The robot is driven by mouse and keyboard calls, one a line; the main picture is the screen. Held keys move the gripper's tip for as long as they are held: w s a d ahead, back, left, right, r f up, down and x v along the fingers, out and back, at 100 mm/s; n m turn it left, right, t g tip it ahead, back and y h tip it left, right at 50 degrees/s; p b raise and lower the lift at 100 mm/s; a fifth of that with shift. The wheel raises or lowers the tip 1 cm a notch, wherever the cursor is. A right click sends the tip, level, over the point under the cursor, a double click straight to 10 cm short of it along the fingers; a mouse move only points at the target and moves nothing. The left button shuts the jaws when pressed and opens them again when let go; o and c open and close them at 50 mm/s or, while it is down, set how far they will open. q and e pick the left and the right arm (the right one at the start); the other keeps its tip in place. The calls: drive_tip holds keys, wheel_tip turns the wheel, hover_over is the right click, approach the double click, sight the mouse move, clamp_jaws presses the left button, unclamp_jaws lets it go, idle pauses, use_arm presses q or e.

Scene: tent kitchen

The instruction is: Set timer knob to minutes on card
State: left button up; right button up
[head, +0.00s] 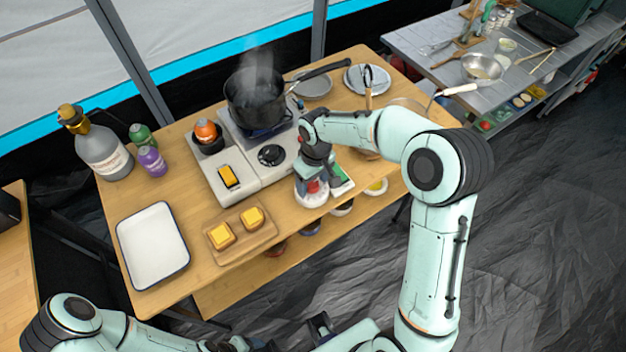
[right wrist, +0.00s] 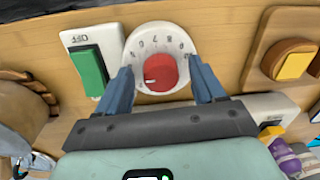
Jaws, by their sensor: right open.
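The timer has a white round face with printed numbers (right wrist: 148,40) and a red knob (right wrist: 161,72). A pale mark on the knob points to the left in the right wrist view. In the head view the timer (head: 311,199) sits near the table's front edge, partly hidden by my right gripper (head: 318,183). In the right wrist view my right gripper (right wrist: 161,70) is open, one finger on each side of the knob; whether they touch it I cannot tell. I cannot make out a card with minutes. My left arm shows at the bottom left; its gripper's jaws are unclear.
A green switch marked OFF (right wrist: 89,72) stands beside the timer. A stove (head: 216,167) with a steaming black pot (head: 255,98) is behind it. A board (head: 240,240) with two yellow-topped blocks and a white tray (head: 152,246) lie to the left.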

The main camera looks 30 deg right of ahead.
sight(315, 182)
drive_tip(key=c, duration=1.1)
drive_tip(key=shift+o, duration=0.2)
drive_tip(key=o, duration=1.1)
drive_tip(key=shift+c, duration=0.2)
use_arm(q)
drive_tip(key=shift+w+r+p, duration=0.45)
drive_tip(key=shift+r+p, duration=0.3)
drive_tip(key=shift+r, duration=0.1)
use_arm(e)
wheel_tip(315, 182, up, 14)
drive_tip(key=shift+d+f, duration=0.25)
drive_tip(key=shift+d, duration=0.15)
drive_tip(key=shift+w, duration=0.1)
